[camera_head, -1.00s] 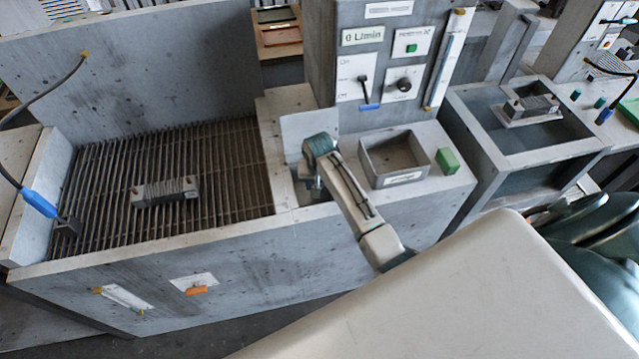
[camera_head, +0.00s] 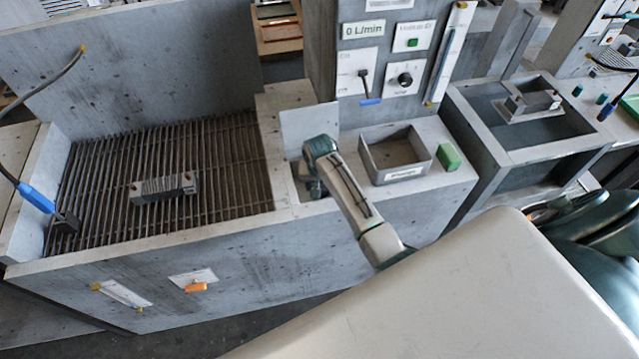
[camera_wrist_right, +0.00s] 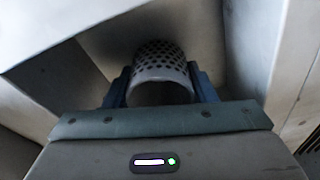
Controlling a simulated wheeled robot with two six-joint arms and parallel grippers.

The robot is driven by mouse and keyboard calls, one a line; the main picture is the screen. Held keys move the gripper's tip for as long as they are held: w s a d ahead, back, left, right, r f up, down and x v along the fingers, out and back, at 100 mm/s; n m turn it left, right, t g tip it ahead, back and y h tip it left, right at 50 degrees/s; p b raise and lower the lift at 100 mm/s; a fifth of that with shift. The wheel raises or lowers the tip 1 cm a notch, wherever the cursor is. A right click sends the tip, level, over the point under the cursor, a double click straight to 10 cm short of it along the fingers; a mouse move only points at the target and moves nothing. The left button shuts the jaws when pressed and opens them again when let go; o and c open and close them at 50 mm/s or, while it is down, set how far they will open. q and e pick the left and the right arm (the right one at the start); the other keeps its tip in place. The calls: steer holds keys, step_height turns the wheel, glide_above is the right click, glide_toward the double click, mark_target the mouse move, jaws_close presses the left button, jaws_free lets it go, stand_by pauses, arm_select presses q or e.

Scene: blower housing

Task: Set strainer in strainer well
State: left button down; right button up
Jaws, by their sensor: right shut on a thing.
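The strainer is a grey perforated cylinder (camera_wrist_right: 160,62) in the right wrist view, with a round open end facing the camera. My right gripper (camera_wrist_right: 160,88) is shut on it, a blue finger on each side. In the head view my right gripper (camera_head: 315,187) is low in a recess beside the grate, mostly hidden behind my own wrist, and the strainer cannot be made out there. Grey walls stand close around the strainer in the wrist view. Whether it touches the bottom of the well cannot be told. My left gripper is not in view.
A slatted grate (camera_head: 220,165) with a finned metal block (camera_head: 164,188) lies to the left. A small open tray (camera_head: 372,170) and a green block (camera_head: 448,157) sit right of my wrist. An upright panel (camera_head: 340,70) with a knob and lever rises behind. A blue-handled cable tool (camera_head: 37,198) hangs far left.

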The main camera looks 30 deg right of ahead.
stand_by(0.4)
steer(key=shift+f+p, duration=0.1)
steer(key=shift+p, duration=0.25)
steer(key=o, duration=1.1)
steer(key=r+b, duration=0.1)
steer(key=r, duration=0.2)
steer(key=s+r+b, duration=0.1)
steer(key=r, duration=0.6)
steer(key=shift+s+a+b, duration=0.2)
steer(key=shift+a+b, duration=0.2)
steer(key=shift+r, duration=0.35)
